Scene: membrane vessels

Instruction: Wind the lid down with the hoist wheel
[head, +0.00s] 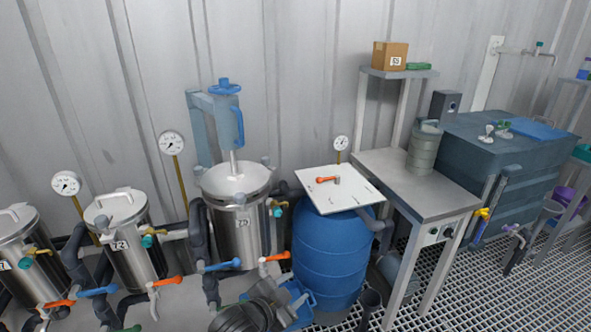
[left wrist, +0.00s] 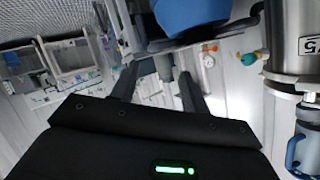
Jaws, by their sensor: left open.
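The hoist stands behind the third steel vessel (head: 240,232), with a blue hoist wheel (head: 226,88) on top of a light blue body. A thin rod runs down from it to the steel lid (head: 235,180). The lid is over the vessel's mouth; I cannot tell whether there is a gap under it. My left gripper (head: 277,290) is low in front of the vessel and blue drum, well below the wheel. In the left wrist view its fingers (left wrist: 158,88) are apart with nothing between them. The vessel (left wrist: 296,40) shows there at the right edge. My right gripper is not in view.
Two more steel vessels (head: 134,250) stand at the left, with pipes and coloured valve handles in front. A blue drum (head: 328,255) with a white board (head: 338,190) on top stands right of the hoist vessel. A steel table (head: 408,190) is farther right.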

